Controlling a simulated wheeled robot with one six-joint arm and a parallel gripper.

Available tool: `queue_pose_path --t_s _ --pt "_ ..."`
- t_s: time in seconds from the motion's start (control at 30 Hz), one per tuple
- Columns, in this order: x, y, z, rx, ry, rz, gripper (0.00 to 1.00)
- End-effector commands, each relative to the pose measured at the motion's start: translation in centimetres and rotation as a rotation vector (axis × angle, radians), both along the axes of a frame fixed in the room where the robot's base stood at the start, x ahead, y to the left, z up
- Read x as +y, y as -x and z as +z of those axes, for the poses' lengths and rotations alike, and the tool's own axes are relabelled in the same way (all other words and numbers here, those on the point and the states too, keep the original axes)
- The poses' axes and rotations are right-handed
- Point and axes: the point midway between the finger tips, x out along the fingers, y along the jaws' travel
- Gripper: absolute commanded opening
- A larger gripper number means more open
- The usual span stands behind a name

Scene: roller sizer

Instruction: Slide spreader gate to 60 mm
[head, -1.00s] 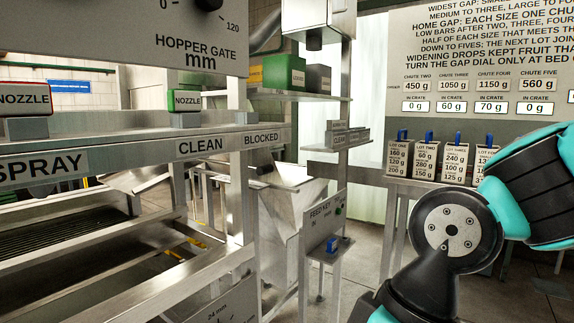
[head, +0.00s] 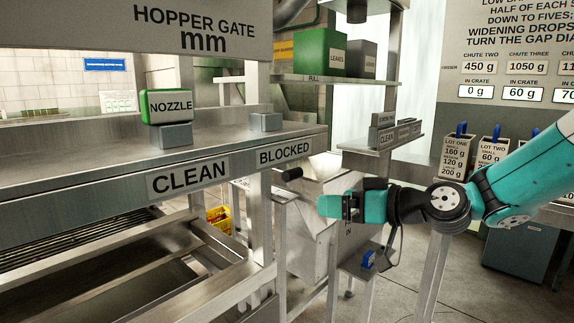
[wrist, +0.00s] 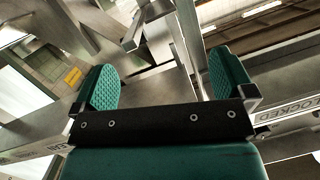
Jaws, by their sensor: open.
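No part in view is labelled spreader gate, so I cannot tell where the gate is or what it reads. A dark cylindrical grip (head: 292,173) sticks out beside the machine's post, below the BLOCKED label; I cannot tell what it belongs to. My gripper (head: 328,206) is to the right of this grip and a little lower, apart from it in the picture, pointing left. In the wrist view my gripper (wrist: 163,76) has its two green ribbed pads wide apart with nothing between them; metal frame parts show beyond.
A grey panel marked HOPPER GATE mm (head: 200,22) hangs at upper left. A green-framed NOZZLE block (head: 168,106) stands on the rail above CLEAN. A metal shelf (head: 345,81) with bins is behind my arm. A small stand with a blue piece (head: 368,260) is below my gripper.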

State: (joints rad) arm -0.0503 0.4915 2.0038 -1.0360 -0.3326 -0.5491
Motion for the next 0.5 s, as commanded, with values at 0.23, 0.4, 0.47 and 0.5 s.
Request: queue_pose_path --t_s 0.23,0.4,0.47,0.5 --pt "-1.6 -5.2 0.5 -0.127 -0.135 -0.111 1.0" --pt "0.0 -6.5 0.7 -0.134 -0.141 -0.114 1.0" --pt "1.1 -7.1 0.8 -0.134 -0.14 -0.112 1.0" --pt "1.7 -7.7 0.8 -0.133 -0.14 -0.112 1.0"
